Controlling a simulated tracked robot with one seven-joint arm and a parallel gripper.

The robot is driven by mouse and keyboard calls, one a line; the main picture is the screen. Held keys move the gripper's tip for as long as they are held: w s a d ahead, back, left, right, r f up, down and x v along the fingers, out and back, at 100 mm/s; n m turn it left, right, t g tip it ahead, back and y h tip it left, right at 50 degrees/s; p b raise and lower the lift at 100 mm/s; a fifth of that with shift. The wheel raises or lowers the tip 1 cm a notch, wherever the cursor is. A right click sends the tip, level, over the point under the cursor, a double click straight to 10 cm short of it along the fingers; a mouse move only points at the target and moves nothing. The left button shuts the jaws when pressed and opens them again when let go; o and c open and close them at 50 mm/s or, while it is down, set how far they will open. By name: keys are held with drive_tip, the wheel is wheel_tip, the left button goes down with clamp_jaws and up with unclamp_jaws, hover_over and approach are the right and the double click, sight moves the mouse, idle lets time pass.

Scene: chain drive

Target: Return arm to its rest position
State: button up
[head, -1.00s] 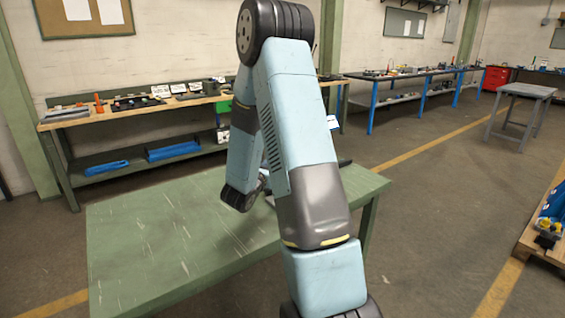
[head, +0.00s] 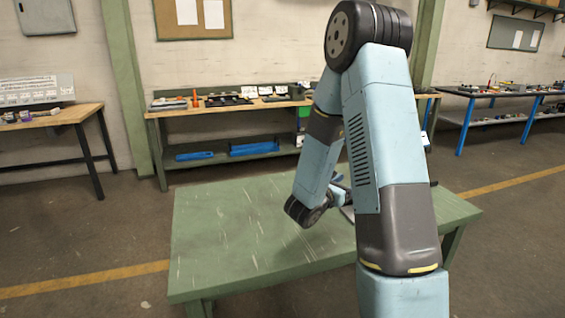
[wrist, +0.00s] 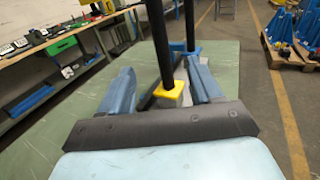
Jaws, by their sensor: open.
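My light blue arm crosses the right half of the head view and bends down over the green table (head: 235,235). My gripper, mostly hidden there behind the arm links, shows in the wrist view (wrist: 158,68). Its two blue fingers are spread apart. Two black upright rods (wrist: 159,40) stand at and beyond the fingers in the wrist view. The nearer one ends in a yellow block (wrist: 172,93) between the fingers in the picture; I cannot tell whether anything touches it. A small dark and grey thing (head: 347,214) on the table is partly hidden by my arm.
A wooden-topped workbench (head: 170,113) with small parts stands along the wall. Another bench (head: 50,117) is at the left, and a blue-legged bench (head: 465,130) at the right. The left part of the green table is bare. Pallets with blue parts (wrist: 285,30) show in the wrist view.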

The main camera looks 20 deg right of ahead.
drive_tip(key=a+r+n+t+y, duration=0.2)
drive_tip(key=a+r+n+y, duration=0.55)
drive_tip(key=n, duration=0.55)
drive_tip(key=a+r+n+t+y, duration=0.2)
drive_tip(key=a+r+n+y, duration=0.6)
drive_tip(key=n, duration=0.5)
drive_tip(key=s+a+r+n+g, duration=0.1)
drive_tip(key=s+n+g, duration=0.2)
drive_tip(key=s+n, duration=0.8)
drive_tip(key=s+a+r+n+g, duration=0.1)
drive_tip(key=s+a+n+g, duration=0.1)
drive_tip(key=s+n, duration=0.9)
drive_tip(key=s+g, duration=0.1)
drive_tip(key=s, duration=0.4)
drive_tip(key=shift+s+r+n+g, duration=0.25)
drive_tip(key=shift+s+n+g, duration=0.05)
drive_tip(key=shift+s, duration=0.05)
drive_tip(key=shift+y, duration=0.25)
